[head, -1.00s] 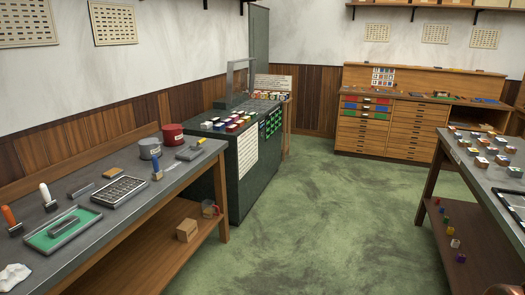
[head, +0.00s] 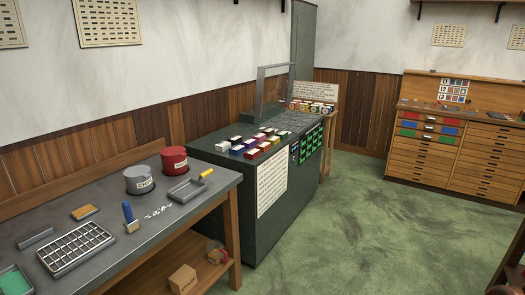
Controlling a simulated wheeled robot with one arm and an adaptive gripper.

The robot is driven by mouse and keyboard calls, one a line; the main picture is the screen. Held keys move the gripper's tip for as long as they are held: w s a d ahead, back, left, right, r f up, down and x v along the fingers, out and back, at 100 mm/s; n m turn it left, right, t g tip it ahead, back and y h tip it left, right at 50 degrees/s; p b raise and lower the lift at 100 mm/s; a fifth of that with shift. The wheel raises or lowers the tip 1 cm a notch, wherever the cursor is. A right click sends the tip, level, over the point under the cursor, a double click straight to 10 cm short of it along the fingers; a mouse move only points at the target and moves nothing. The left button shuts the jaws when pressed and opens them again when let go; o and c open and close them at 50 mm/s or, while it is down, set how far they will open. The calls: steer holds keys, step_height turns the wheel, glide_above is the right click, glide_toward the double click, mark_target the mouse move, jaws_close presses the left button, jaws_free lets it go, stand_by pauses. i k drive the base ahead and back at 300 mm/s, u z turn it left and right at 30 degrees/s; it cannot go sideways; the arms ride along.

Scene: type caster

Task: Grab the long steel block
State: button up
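A long, narrow grey steel block (head: 36,239) lies flat on the grey-topped bench at the left, behind a metal grid tray (head: 75,247). I cannot tell whether other steel blocks lie past the left edge of the view. My gripper is not in view.
On the bench (head: 205,222) are a green tray (head: 14,282), a tan block (head: 84,212), a blue-handled tool (head: 128,217), a grey tin (head: 139,180), a red tin (head: 174,160) and a shallow grey tray (head: 184,190). A dark green cabinet (head: 250,220) stands beyond. The green floor (head: 370,240) at right is open.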

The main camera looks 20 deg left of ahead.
mark_target(31, 238)
steer(key=u, duration=0.4)
steer(key=i, duration=1.55)
steer(key=u, duration=1.5)
steer(key=i, duration=0.85)
steer(key=u, duration=1.75)
steer(key=i, duration=1.2)
steer(key=u, duration=0.2)
